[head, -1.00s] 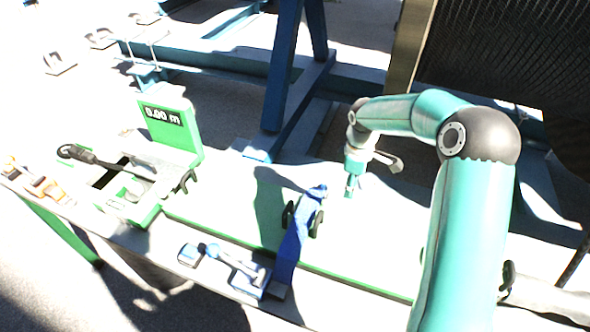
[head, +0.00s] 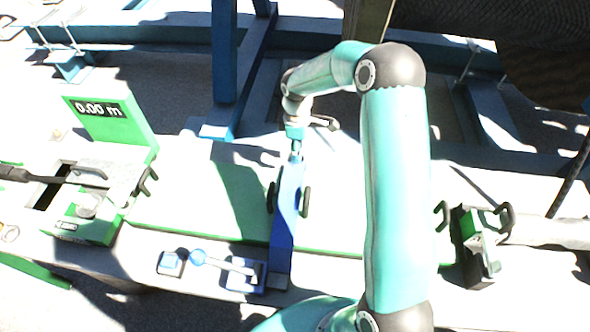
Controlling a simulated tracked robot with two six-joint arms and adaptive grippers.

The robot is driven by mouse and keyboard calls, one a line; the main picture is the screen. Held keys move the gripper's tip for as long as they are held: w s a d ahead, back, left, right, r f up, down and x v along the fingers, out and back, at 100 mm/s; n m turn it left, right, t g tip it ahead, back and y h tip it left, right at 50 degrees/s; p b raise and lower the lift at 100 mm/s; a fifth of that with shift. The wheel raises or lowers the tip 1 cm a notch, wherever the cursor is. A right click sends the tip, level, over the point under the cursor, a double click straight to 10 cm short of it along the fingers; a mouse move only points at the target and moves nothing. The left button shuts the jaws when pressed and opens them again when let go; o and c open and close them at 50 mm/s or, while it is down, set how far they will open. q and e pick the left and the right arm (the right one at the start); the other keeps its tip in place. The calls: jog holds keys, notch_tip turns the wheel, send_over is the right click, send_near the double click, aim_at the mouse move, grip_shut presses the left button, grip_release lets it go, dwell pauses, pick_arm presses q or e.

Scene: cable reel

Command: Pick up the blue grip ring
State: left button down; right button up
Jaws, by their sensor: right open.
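No blue part shows clearly as a ring. A small rounded blue piece (head: 198,257) is at the left end of a pale lever on the bench's front edge; I cannot tell if it is the grip ring. A blue upright stand (head: 285,225) with black hooks on both sides stands to its right. My right gripper (head: 296,152) points down at the top of this stand in the picture. It is open, and its small fingertips overlap the stand's top, so I cannot tell whether they touch. My left gripper is not in view.
A green meter unit (head: 110,125) reading 0.00 m stands at the left. A green and black clamp (head: 472,240) holds a grey cable (head: 545,232) at the right. Blue frame beams (head: 225,60) rise behind the bench. The pale bench top (head: 190,190) between is mostly clear.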

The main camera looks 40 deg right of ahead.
aim_at(297, 164)
jog(key=shift+s+f+b, duration=0.25)
jog(key=shift+f+b, duration=0.1)
jog(key=shift+f, duration=0.6)
notch_tip(297, 164, down, 5)
jog(key=b, duration=0.2)
jog(key=shift+w+b, duration=0.15)
jog(key=shift+b, duration=0.25)
grip_shut()
